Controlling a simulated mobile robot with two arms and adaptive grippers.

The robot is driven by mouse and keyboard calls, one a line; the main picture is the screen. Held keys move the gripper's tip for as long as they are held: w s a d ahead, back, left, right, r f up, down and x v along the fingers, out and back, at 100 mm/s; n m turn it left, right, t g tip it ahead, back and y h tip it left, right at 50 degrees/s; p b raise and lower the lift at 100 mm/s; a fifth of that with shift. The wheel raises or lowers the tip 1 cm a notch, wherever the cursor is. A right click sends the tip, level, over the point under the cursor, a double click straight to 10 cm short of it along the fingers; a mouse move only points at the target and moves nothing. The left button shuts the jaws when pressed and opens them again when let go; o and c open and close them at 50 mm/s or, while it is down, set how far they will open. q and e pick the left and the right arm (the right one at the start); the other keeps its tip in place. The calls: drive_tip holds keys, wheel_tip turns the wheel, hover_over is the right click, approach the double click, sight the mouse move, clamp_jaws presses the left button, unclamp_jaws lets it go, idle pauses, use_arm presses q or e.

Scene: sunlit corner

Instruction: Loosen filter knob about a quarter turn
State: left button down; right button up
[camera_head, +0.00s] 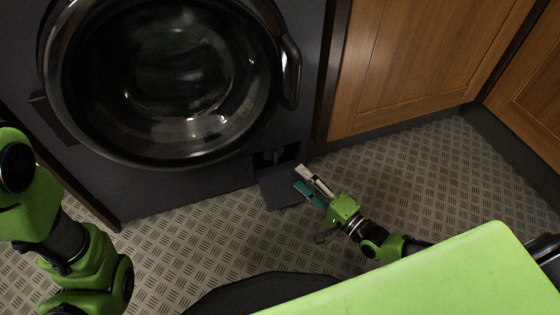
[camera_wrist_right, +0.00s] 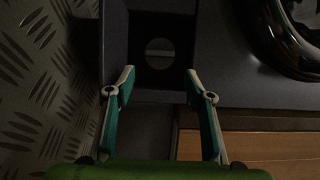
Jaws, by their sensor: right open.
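The filter knob (camera_wrist_right: 159,53) is a dark round knob with a lighter bar across it, set in a dark recess low on the washing machine (camera_head: 210,172). In the head view the knob (camera_head: 273,156) is small and dim. The open filter flap (camera_head: 283,191) hangs out below the recess. My right gripper (camera_head: 302,177) is open and empty, just right of the flap. In the right wrist view the fingers of my right gripper (camera_wrist_right: 160,73) point toward the recess, one on each side of the knob's line and apart from it. My left gripper is out of view.
The round machine door (camera_head: 165,75) is closed above the recess. Wooden cabinets (camera_head: 420,60) stand to the right, with a dark plinth below. The patterned metal floor (camera_head: 440,165) is clear right of my right gripper. My left arm shows at the left.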

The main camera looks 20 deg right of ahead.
sight(275, 155)
drive_tip(key=b+x, duration=0.4)
drive_tip(key=x, duration=0.5)
drive_tip(key=shift+w+a, duration=0.15)
drive_tip(key=shift+w, duration=0.2)
drive_tip(key=c, duration=0.8)
